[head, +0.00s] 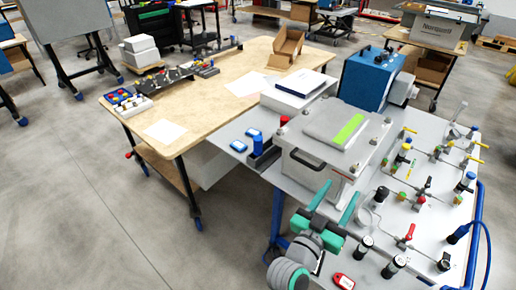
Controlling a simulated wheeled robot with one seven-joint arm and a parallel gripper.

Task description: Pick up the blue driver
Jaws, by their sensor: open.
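An upright blue cylinder (257,143), which looks like the blue driver, stands in or at a dark holder on the left part of the grey bench (284,178). Its lower part is hidden, and it is too small to be sure of its shape. My gripper (342,189) has teal fingers spread apart with nothing between them. It is near the front of the grey metal box, to the right of and nearer than the blue cylinder, and well apart from it.
A lidded grey box (318,168) with a black handle stands between my gripper and the bench's back. Valves and fittings (410,235) crowd the right side. A red tag (343,281) lies in front. A wooden table (215,110) stands behind.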

